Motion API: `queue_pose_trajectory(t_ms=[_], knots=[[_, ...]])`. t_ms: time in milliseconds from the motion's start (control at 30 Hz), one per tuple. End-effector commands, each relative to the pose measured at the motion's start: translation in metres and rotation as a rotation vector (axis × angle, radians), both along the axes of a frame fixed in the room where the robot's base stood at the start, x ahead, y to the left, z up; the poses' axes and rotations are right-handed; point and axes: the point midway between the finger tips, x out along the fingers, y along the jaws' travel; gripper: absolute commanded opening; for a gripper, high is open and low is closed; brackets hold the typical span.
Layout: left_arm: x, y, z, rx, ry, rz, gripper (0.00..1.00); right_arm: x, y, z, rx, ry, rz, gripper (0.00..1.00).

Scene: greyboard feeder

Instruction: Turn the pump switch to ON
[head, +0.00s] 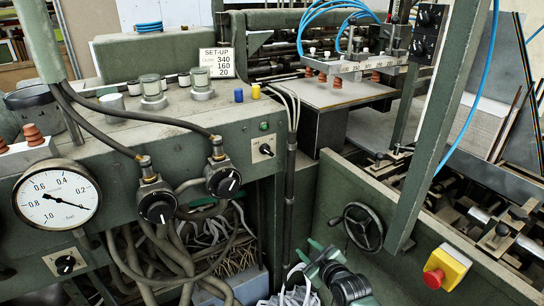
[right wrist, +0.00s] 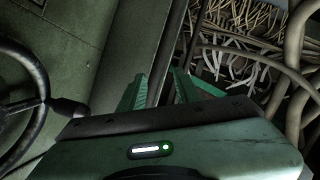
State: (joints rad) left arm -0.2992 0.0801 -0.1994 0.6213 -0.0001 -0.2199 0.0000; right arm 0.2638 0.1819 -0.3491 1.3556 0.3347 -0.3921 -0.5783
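A small black rotary switch on a white plate (head: 264,149) sits on the green front panel, under a small green lamp. A similar black knob (head: 65,264) sits below the pressure gauge (head: 56,195). I cannot read either label, so I cannot tell which is the pump switch. My right gripper (head: 309,249) is below and right of the lamp switch, near the handwheel, apart from both switches. In the right wrist view its green fingers (right wrist: 158,84) stand apart with nothing held between them. My left gripper is out of view.
Two black valve knobs (head: 157,207) (head: 224,181) with hoses stick out of the panel. A spoked handwheel (head: 363,227) is close right of my right gripper. A vertical dark conduit (head: 290,185) runs beside the lamp switch. A red emergency button (head: 434,278) is at lower right.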

Motion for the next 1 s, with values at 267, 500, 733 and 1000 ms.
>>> queue_pose_trajectory(t_ms=[267, 500, 733, 1000], knots=[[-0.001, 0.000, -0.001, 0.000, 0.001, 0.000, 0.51, 0.036, 0.056, 0.231, -0.078, -0.409, 0.191, 0.33], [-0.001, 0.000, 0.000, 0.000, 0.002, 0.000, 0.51, 0.036, 0.072, 0.277, -0.100, -0.495, 0.232, 0.33], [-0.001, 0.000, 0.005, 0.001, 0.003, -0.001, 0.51, 0.066, 0.088, 0.277, -0.099, -0.492, 0.231, 0.33], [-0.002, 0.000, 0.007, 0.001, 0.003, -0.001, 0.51, 0.094, 0.103, 0.276, -0.100, -0.492, 0.230, 0.33]])
